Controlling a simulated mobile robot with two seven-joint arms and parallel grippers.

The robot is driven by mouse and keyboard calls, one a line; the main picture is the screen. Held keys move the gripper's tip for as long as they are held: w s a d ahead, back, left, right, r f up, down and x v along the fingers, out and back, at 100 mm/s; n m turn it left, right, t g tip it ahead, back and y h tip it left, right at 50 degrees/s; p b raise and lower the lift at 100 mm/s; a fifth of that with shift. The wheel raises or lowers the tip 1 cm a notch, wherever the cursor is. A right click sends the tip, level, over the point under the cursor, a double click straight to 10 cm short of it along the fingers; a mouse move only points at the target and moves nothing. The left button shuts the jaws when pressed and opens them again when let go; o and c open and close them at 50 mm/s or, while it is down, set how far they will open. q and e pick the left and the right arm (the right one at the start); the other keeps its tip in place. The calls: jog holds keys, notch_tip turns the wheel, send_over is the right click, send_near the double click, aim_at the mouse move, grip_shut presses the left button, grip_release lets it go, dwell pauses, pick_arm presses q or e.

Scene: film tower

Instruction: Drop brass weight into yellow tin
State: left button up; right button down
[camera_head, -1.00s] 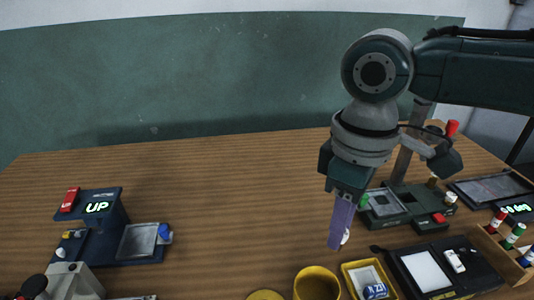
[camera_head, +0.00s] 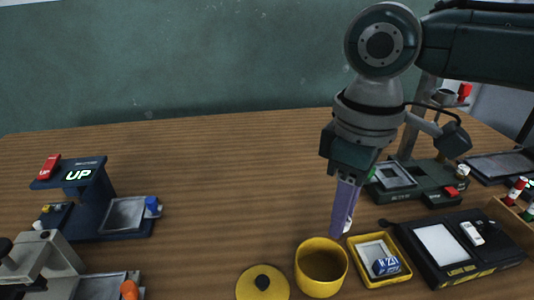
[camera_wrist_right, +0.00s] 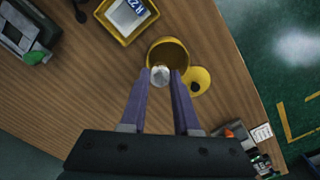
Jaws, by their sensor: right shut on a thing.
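The yellow tin (camera_head: 321,278) stands open and upright at the front of the table, its round lid (camera_head: 262,284) with a dark knob lying to its left. My right gripper (camera_head: 342,230) points down, with its purple fingers just behind the tin's right side in the head view. It is shut on a small pale, shiny round weight (camera_wrist_right: 160,75), which looks more silver than brass. In the right wrist view the weight overlaps the tin's rim (camera_wrist_right: 184,52); I cannot tell its height above the tin. My left gripper is not in view.
A yellow tray (camera_head: 359,247) with a blue-and-white box (camera_head: 386,265) lies just right of the tin. Beyond are a black light box (camera_head: 455,265) and a dark green device (camera_head: 425,190). A blue "UP" device (camera_head: 90,205) stands left. The middle table is clear.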

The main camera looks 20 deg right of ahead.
jog(key=c, duration=0.6)
grip_release()
jog(key=shift+o, duration=0.2)
notch_tip(320, 180, up, 10)
jog(key=p, duration=0.2)
jog(key=s+a+r+t+y+p, duration=0.1)
jog(key=s+a+t+y+p, duration=0.2)
jog(key=s+a+p, duration=0.65)
jog(key=s+d+r+m+h+p, duration=0.3)
jog(key=s+d+r+m+p, duration=0.15)
jog(key=s+d, duration=0.25)
notch_tip(320, 180, up, 36)
jog(key=p, duration=3.6)
jog(key=shift+w+a+t, duration=0.25)
jog(key=shift+a+t, duration=0.05)
jog(key=shift+a, duration=0.1)
